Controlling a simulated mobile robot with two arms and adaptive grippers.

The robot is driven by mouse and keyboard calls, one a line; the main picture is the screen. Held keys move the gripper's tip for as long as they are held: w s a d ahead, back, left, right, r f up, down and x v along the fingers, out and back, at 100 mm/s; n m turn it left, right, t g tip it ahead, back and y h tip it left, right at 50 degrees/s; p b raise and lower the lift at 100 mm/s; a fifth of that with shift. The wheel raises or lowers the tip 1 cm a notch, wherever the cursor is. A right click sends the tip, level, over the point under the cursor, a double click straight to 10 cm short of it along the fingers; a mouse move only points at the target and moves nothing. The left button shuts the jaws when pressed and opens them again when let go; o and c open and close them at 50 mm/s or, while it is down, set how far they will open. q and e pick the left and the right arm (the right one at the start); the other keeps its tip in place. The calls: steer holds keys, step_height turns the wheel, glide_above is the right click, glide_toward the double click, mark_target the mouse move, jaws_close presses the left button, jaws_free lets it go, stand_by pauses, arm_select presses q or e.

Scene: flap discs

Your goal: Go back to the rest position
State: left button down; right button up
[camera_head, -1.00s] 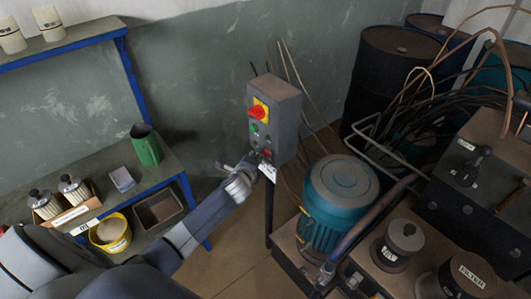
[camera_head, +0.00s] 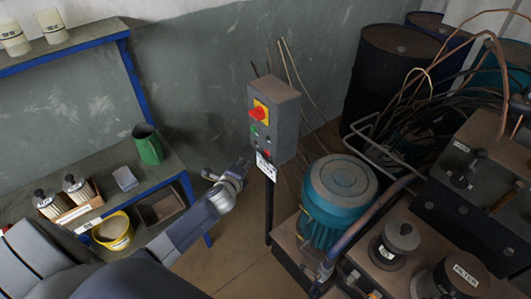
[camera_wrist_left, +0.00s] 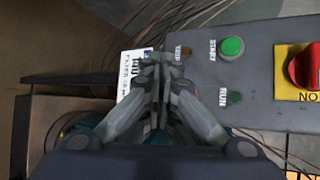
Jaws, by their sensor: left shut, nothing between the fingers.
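My left gripper (camera_head: 244,164) is shut and empty, just left of the grey control box (camera_head: 284,118). In the left wrist view my left gripper's fingers (camera_wrist_left: 157,68) are closed together, with the box's panel (camera_wrist_left: 262,62) beyond them. The panel carries a red rotary knob on yellow (camera_head: 258,112), a green START button (camera_wrist_left: 231,48) and a smaller green RUN button (camera_wrist_left: 234,97). A white label (camera_head: 265,166) hangs at the box's lower edge; the fingers partly cover it in the wrist view. My right gripper is not in view.
A teal motor (camera_head: 340,200), dark drums (camera_head: 385,75) and loose cables crowd the right. Some floor (camera_head: 235,265) is clear below the arm.

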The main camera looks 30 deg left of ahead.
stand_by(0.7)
arm_select(q)
steer(key=s+d+f+n+g+h+b, duration=0.1)
steer(key=s+d+f+n+g, duration=0.15)
steer(key=s+f, duration=0.6)
steer(key=s+d+f+n+g, duration=0.25)
steer(key=s+f, duration=0.25)
steer(key=f, duration=0.6)
steer(key=s+d+f+n+g+h+b, duration=0.1)
steer(key=s+f+n, duration=0.2)
steer(key=s+f, duration=0.55)
steer(key=s+d+f+n+g, duration=0.1)
steer(key=s+d+f+n, duration=0.1)
steer(key=s+f, duration=0.3)
steer(key=s+d+f+n+g+h+b, duration=0.1)
steer(key=s+d+f+n+g, duration=0.1)
steer(key=s, duration=1.2)
steer(key=s+d+f+n+g, duration=0.2)
steer(key=s+d+f, duration=0.3)
steer(key=s+f, duration=0.3)
steer(key=shift+s+n+h, duration=0.4)
steer(key=shift+s+n, duration=0.5)
steer(key=shift+w+d+f, duration=0.1)
steer(key=shift+d, duration=0.05)
